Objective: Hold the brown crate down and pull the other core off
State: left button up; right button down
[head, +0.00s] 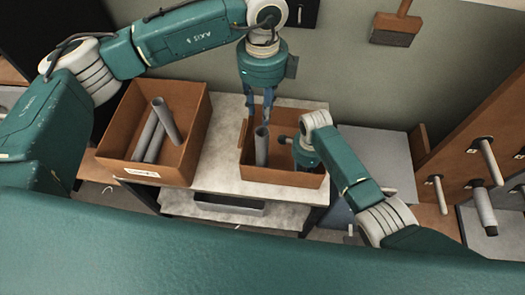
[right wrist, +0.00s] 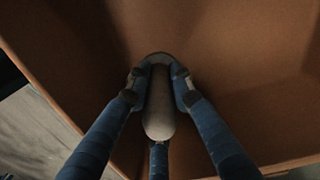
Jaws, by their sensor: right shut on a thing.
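The brown crate (head: 314,181) on the right of the table holds a grey core (head: 261,146) standing upright. My left gripper (head: 261,108) points down at the crate's back wall, just behind that core; whether its fingers are closed on the wall is unclear. In the right wrist view my right gripper (right wrist: 158,82) is shut on a grey core (right wrist: 159,115) inside the crate. I cannot tell if it is the same core.
Another brown crate (head: 185,162) with several grey cores stands on the left of the table (head: 221,150). A wooden rack (head: 455,160) at right carries pegs, one with a grey sleeve (head: 485,210). A grey tray (head: 228,204) sits on the shelf below.

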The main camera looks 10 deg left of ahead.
dwell(0.4)
pick_arm(q)
jog(key=o, duration=0.6)
jog(key=m, duration=1.6)
send_near(261, 146)
jog(key=w+f, duration=0.1)
jog(key=w, duration=0.1)
jog(key=shift+m, duration=0.3)
jog(key=shift+s+a+f, duration=0.1)
jog(key=shift+f, duration=2.95)
jog(key=shift+s+f, duration=0.1)
jog(key=shift+f, duration=2.9)
grip_shut()
